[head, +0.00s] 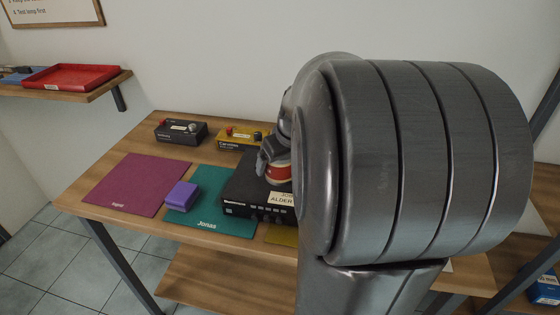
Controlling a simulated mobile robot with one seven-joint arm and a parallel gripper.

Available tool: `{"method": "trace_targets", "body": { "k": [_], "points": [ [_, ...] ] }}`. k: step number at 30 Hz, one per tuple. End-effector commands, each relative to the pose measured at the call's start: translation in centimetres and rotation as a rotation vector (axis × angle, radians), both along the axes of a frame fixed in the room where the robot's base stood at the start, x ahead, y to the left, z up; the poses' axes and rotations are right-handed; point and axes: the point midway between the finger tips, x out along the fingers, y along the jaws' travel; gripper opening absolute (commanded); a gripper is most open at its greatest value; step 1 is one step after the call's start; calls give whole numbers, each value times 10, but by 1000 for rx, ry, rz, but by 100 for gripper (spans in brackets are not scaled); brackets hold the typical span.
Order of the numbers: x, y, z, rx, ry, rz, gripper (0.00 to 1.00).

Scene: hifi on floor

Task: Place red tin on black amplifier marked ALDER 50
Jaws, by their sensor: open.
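The black amplifier (240,196) lies on the table, with a pale label reading ALDER on its front right. Its right part is hidden behind my arm. The red tin (279,174), with a cream band, shows over the amplifier's top at the left edge of my arm. It looks upright and seems to rest on the amplifier, though its base is partly hard to see. My gripper (269,163) is open at the tin, with one dark finger visible at the tin's left side. The other finger is hidden.
A purple block (181,196) sits on the teal mat (213,216) marked Jonas. A magenta mat (125,184) lies at left. A black box (181,131) and a yellow box (238,138) stand behind. A red tray (72,77) is on the wall shelf.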

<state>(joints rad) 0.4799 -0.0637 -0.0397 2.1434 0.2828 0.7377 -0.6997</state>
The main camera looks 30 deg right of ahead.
Motion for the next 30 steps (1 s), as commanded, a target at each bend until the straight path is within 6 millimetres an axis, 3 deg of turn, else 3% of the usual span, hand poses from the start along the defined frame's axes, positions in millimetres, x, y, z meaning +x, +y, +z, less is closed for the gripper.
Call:
{"method": "trace_targets", "body": {
  "k": [15,22,26,30],
  "points": [
    [-36,0,90,-3,-5,0,93],
    [-46,3,110,-1,-3,1,93],
    [-55,29,110,-1,-8,6,93],
    [-79,85,102,-1,-24,11,93]
  ]
}}
